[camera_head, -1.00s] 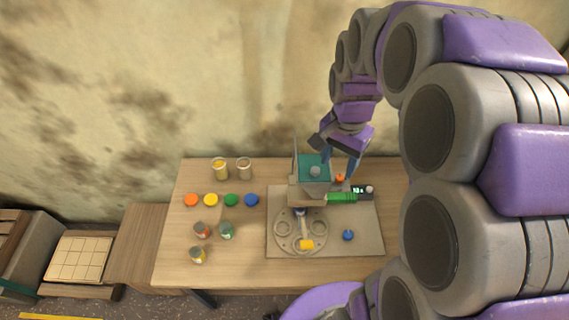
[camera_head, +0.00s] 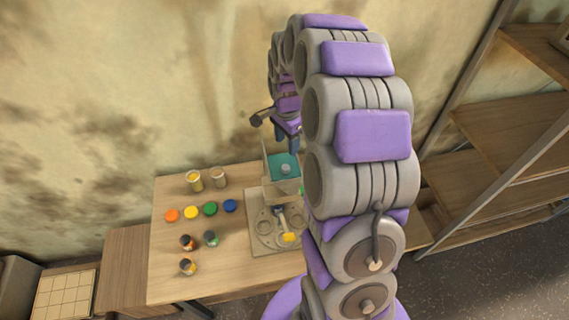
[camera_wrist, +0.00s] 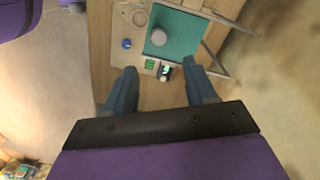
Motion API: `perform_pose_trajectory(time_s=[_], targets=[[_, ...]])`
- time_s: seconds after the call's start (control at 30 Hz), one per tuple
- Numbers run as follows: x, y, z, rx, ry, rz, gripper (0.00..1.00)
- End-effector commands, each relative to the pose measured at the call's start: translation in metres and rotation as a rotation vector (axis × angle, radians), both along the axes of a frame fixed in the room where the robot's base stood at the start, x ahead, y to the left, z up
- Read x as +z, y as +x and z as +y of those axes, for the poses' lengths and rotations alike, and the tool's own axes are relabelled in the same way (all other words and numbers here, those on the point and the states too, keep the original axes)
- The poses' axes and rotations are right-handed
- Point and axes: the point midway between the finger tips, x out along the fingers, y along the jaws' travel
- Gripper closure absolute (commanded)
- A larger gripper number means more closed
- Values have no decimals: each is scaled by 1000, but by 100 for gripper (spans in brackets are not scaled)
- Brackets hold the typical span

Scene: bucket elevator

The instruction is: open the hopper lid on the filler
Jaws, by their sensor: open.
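The filler's hopper (camera_head: 268,190) stands at the back of a grey base plate on the table. A flat teal panel (camera_head: 276,160) with a round grey knob (camera_head: 286,169) lies across its top and looks like the lid, lying flat. In the wrist view the teal panel (camera_wrist: 184,38) and knob (camera_wrist: 159,37) lie beyond my fingertips. My gripper (camera_wrist: 161,69) is open and empty, its fingers apart and not touching the knob. In the head view my gripper (camera_head: 292,143) is just behind the hopper, partly hidden by my arm.
A thin upright frame (camera_head: 265,160) stands at the hopper's left edge. The round plate (camera_head: 268,238) is in front of it. Colored caps (camera_head: 191,212) and several small cans (camera_head: 188,266) stand on the left of the table. A shelf (camera_head: 510,120) stands at the right.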

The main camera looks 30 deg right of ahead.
Motion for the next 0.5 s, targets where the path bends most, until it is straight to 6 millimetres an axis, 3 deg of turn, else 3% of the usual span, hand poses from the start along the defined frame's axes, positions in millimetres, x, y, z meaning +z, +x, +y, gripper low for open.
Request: perform_pose_trajectory(time_s=[0.3,0.5], targets=[[-62,-1,8,3,-5,4,44],[-93,-2,6,3,-3,1,44]])
